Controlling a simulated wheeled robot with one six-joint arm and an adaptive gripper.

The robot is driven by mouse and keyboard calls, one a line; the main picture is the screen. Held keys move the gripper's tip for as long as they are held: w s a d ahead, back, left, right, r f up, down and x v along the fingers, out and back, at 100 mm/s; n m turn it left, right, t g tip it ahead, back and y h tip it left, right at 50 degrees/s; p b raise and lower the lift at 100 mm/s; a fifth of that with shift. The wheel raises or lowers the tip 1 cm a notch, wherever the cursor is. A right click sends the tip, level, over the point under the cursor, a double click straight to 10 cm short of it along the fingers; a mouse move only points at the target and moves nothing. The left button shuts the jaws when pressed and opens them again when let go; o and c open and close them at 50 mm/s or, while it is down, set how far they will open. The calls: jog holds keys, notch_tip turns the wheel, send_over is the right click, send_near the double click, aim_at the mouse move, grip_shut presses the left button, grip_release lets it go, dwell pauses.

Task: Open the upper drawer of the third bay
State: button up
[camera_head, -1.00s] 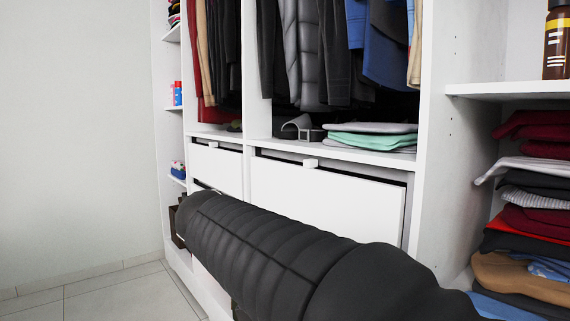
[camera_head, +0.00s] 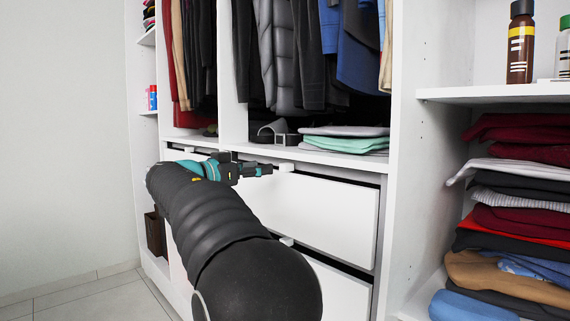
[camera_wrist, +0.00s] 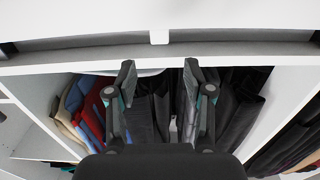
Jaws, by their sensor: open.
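The upper drawer (camera_head: 335,208) of the third bay has a plain white front and looks closed, with a dark gap along its top. Its small white handle tab (camera_head: 286,166) sits at the top edge. My gripper (camera_head: 266,170) is just left of the tab in the head view, pointing right. In the wrist view the drawer front (camera_wrist: 80,22) spans the top, with the tab (camera_wrist: 159,37) centred beyond my open, empty fingers (camera_wrist: 159,75). The tab lies ahead of the fingertips, not between them. My arm hides part of the neighbouring drawers.
A lower drawer (camera_head: 335,292) with its own tab lies below. Folded clothes (camera_head: 345,143) and hanging garments fill the space above. A white upright panel (camera_head: 402,150) separates the right shelves with stacked clothes (camera_head: 520,205) and bottles. Open floor (camera_head: 95,298) is at left.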

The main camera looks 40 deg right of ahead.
aim_at(282, 165)
jog(key=d, duration=0.3)
jog(key=d+p, duration=0.1)
jog(key=d, duration=0.6)
jog(key=shift+w+p, duration=0.3)
jog(key=shift+w, duration=0.1)
jog(key=shift+a, duration=0.1)
grip_shut()
